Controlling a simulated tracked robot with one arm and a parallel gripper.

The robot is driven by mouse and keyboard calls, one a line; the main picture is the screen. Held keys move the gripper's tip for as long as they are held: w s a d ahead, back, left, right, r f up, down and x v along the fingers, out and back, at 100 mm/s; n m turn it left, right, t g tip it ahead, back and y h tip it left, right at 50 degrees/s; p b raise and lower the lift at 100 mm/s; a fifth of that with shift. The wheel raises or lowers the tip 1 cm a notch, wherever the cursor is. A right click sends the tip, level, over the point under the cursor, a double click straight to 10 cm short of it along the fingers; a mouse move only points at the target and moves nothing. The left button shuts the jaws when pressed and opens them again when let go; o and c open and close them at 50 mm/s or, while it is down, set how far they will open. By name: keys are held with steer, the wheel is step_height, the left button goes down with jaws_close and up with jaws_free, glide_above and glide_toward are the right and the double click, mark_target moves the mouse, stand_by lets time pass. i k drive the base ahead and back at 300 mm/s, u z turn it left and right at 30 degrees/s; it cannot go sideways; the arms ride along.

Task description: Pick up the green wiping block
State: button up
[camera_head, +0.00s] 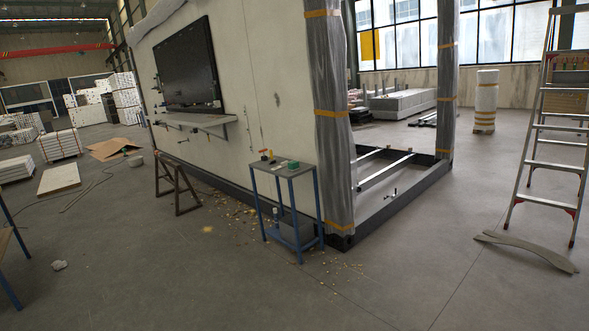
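A small green block (292,164) lies on top of a small grey-topped side table (278,171) with blue legs, near the middle of the view. It is probably the green wiping block, but it is too small to make out in detail. A small yellow-and-dark item (265,155) stands to its left on the same top. My gripper is not in view, and nothing shows between the camera and the table.
The table stands against a pale wall panel and a wrapped post (333,120). A dark trestle (176,183) is left of it. A ladder (555,125) and a curved grey piece (527,250) are at right. Debris litters the floor near the table; the foreground floor is mostly open.

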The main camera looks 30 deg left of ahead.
mark_target(293, 166)
steer(key=u, duration=0.2)
steer(key=i, duration=0.35)
steer(key=u, duration=0.65)
steer(key=i, duration=1.5)
steer(key=u, duration=0.95)
steer(key=i, duration=2.7)
steer(key=z, duration=0.5)
steer(key=i, duration=1.5)
steer(key=z, duration=0.9)
steer(key=i, duration=0.8)
steer(key=z, duration=0.4)
